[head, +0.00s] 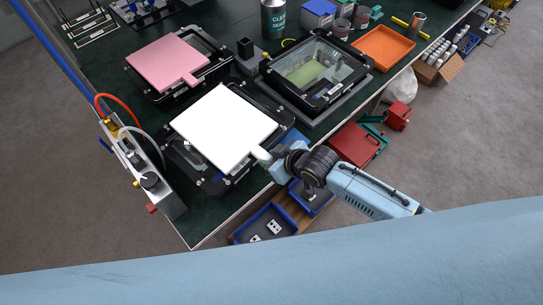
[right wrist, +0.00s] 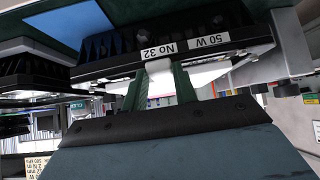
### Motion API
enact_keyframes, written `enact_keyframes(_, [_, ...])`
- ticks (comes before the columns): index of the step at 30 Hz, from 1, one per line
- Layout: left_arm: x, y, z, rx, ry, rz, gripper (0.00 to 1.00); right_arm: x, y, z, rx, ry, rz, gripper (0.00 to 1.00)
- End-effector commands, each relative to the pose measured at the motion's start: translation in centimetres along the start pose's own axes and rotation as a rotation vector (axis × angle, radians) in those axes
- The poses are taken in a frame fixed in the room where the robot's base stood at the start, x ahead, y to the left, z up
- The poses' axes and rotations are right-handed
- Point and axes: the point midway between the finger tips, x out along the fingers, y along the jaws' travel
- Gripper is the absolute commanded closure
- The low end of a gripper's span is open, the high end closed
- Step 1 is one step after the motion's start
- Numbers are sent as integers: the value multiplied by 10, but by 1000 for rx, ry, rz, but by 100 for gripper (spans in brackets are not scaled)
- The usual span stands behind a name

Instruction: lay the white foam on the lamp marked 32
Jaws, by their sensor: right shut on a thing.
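The white foam (head: 222,125) is a flat square sheet with a small tab at its near right corner. My right gripper (head: 264,156) is shut on that tab. The foam is over a black lamp housing (head: 205,182) and hides most of its top; dark frame shows along its near left and far right sides. I cannot tell whether the foam touches the lamp. In the right wrist view, a black finned housing (right wrist: 110,50) carries the labels "No 32" and "50 W", just beyond the green fingers (right wrist: 160,88) and the white tab (right wrist: 158,66). My left gripper is not in view.
A pink foam sheet (head: 167,63) covers another lamp at the back left. A glass-topped lamp (head: 316,72) stands to the right, with an orange tray (head: 383,47) beyond. A gauge block with hoses (head: 140,165) stands at the left edge. Blue bins (head: 264,226) are below the table.

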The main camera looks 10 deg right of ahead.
Motion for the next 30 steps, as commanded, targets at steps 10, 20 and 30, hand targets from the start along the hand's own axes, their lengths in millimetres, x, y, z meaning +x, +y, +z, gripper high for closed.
enact_keyframes(10, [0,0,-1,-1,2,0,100,0,0,0,0,0,0,64])
enact_keyframes(20, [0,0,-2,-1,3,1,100,0,0,0,0,0,0,46])
enact_keyframes(30, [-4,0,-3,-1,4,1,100,-25,0,1,0,-1,0,46])
